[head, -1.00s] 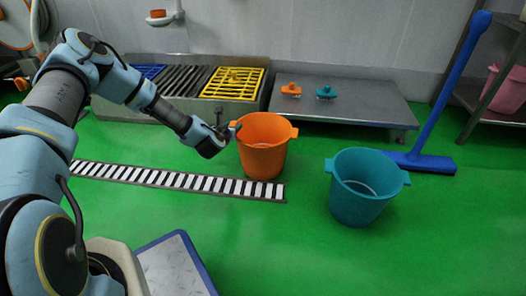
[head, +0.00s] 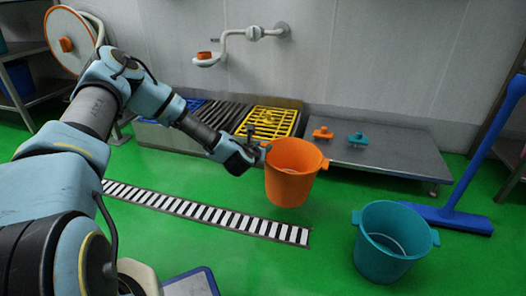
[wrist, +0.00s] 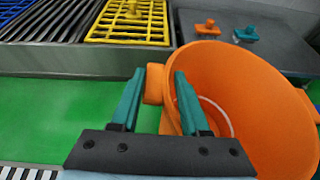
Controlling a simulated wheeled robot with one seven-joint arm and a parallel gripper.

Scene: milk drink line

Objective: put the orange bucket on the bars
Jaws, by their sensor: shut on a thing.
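The orange bucket (head: 292,172) hangs upright, a little above the green floor, in front of the low grate stand. My gripper (head: 262,150) is shut on the lug at its left rim. In the wrist view, the gripper's teal fingers (wrist: 157,84) close on that lug, and the bucket (wrist: 270,110) fills the right side, open end up. The dark bars (head: 222,115) lie between the blue grate and the yellow grate (head: 272,122); my forearm covers part of them. The dark bars also show at the upper left of the wrist view (wrist: 52,20).
A teal bucket (head: 383,262) stands on the floor at front right. A grey metal platform (head: 385,160) with orange and teal knobbed pieces adjoins the stand. A blue squeegee (head: 450,218) leans at right. A striped floor drain (head: 215,215) crosses the floor.

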